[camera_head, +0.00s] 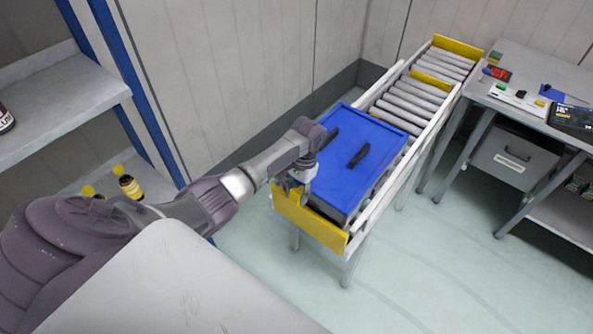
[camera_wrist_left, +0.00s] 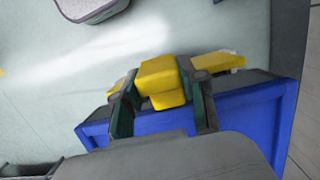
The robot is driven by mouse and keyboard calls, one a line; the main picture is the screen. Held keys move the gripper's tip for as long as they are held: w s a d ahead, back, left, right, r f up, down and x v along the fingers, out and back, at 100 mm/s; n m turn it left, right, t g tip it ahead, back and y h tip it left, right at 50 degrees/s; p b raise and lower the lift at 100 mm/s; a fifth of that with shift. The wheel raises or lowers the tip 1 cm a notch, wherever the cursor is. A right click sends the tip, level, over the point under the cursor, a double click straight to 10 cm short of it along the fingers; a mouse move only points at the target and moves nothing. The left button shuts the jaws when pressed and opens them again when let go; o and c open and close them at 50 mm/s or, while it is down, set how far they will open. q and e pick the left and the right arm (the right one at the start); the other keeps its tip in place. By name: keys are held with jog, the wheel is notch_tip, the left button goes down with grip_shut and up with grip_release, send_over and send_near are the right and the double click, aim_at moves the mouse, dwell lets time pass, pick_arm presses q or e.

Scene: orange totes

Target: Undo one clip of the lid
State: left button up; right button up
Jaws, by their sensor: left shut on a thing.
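The blue lid (camera_head: 345,137) lies on a dark-sided tote (camera_head: 327,210) on the roller conveyor, with two black bars on its top. Its blue edge (camera_wrist_left: 255,110) also shows in the left wrist view. My left gripper (camera_head: 292,188) is at the near left end of the lid. In the left wrist view its two fingers (camera_wrist_left: 158,80) are closed on the sides of a yellow piece (camera_wrist_left: 160,72), which seems to be the clip at the lid's edge. The gripper partly hides this piece. My right gripper is not in view.
The conveyor has a yellow end plate (camera_head: 308,222) just below my left gripper and free rollers (camera_head: 410,100) behind the tote. A table (camera_head: 530,105) with small items stands at the right. A shelf (camera_head: 60,105) is at the left. The floor in front is clear.

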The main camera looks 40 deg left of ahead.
pick_arm(q)
jog(key=shift+w+d+g+b, duration=0.1)
jog(key=shift+w+g+b, duration=0.2)
jog(key=shift+g+b, duration=0.95)
jog(key=shift+w+r+g+b, duration=0.1)
jog(key=shift+r+g+b, duration=0.3)
jog(key=shift+g+b, duration=0.55)
jog(key=o, duration=1.2)
jog(key=shift+c, duration=0.2)
jog(key=shift+v, duration=3.75)
jog(key=shift+r, duration=0.1)
